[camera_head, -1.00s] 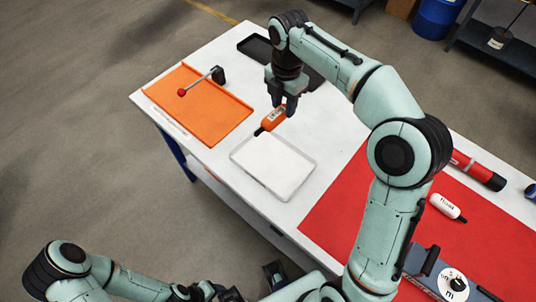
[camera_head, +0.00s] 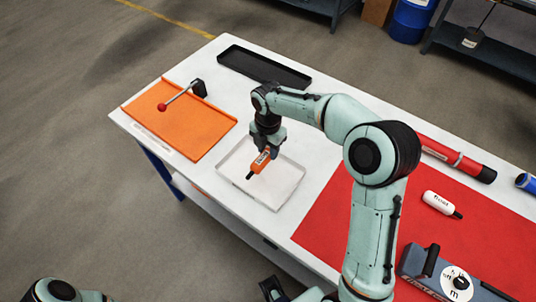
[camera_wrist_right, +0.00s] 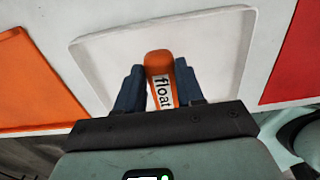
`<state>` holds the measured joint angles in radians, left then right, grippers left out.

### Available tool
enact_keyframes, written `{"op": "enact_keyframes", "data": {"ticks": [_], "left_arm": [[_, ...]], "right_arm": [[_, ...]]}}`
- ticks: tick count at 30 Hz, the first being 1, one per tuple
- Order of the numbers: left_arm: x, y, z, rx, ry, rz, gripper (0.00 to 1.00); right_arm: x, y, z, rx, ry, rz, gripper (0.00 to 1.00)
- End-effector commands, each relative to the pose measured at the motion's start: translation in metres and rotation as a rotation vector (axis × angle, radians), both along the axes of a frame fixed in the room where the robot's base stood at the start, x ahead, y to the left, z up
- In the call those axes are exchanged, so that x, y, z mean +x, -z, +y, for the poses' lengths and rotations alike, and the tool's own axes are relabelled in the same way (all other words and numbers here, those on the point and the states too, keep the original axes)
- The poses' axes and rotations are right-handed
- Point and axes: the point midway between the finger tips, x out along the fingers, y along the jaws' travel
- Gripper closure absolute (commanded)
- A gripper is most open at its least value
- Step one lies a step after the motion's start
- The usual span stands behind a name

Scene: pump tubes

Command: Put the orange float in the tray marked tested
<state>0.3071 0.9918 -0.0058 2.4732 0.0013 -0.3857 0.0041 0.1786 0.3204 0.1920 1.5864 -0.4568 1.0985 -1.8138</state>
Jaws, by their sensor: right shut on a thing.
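My right gripper (camera_head: 267,143) is shut on the orange float (camera_head: 259,162), which has a white label and a dark tip. The right wrist view shows the float (camera_wrist_right: 160,78) between the two fingers, its label reading "float". The float is over the white tray (camera_head: 280,204), tilted; I cannot tell whether it touches the tray floor. The white tray's rim (camera_wrist_right: 165,22) surrounds it in the wrist view. No "tested" marking is readable. A dark part (camera_head: 272,288) at the bottom edge may be my left gripper; its fingers are not clear.
A black tray (camera_head: 262,66) lies at the table's back. An orange mat (camera_head: 182,130) with a red-knobbed lever (camera_head: 177,97) is at left.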

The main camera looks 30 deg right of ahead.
Motion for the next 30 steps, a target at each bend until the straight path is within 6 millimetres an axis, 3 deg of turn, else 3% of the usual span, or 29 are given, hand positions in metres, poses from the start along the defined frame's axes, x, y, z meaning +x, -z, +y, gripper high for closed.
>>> {"op": "enact_keyframes", "data": {"ticks": [3, 6, 18, 19, 21, 30], "left_arm": [[-0.001, 0.004, 0.000, 0.001, 0.000, 0.002, 0.42], [-0.001, 0.005, 0.000, 0.001, 0.000, 0.002, 0.42], [-0.002, 0.006, 0.000, 0.000, 0.000, 0.002, 0.42], [-0.002, 0.006, 0.000, 0.000, 0.000, 0.002, 0.42], [-0.002, 0.005, 0.000, 0.000, 0.000, 0.002, 0.42], [-0.002, 0.005, 0.000, 0.000, 0.000, 0.002, 0.42]], "right_arm": [[-0.001, 0.023, 0.000, 0.000, -0.001, 0.003, 0.98], [0.000, 0.031, 0.000, 0.000, -0.001, 0.001, 0.98], [0.000, 0.035, 0.000, 0.000, 0.000, 0.001, 0.98], [0.000, 0.036, 0.000, 0.000, 0.000, 0.001, 0.59], [0.000, 0.035, 0.000, -0.001, 0.000, 0.000, 0.37], [0.000, 0.034, 0.000, -0.001, 0.000, 0.000, 0.37]]}}
